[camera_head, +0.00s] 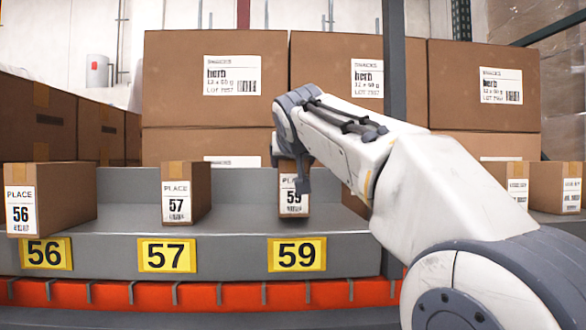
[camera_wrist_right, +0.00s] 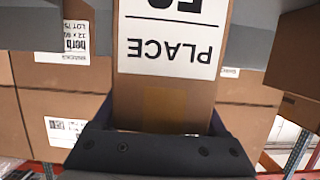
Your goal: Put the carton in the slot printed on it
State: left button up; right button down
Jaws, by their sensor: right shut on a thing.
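My left gripper is not in view.
Carton 56 (camera_head: 60,195) and carton 57 (camera_head: 190,190) stand on the shelf (camera_head: 120,222) behind their tags. Other small cartons (camera_head: 555,185) stand at the right. Large boxes (camera_head: 210,85) are stacked behind.

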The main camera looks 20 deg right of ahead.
jog(key=shift+s+f, duration=0.1)
jog(key=shift+f, duration=0.35)
jog(key=shift+f, duration=0.15)
grip_release()
jog(key=shift+f, duration=0.1)
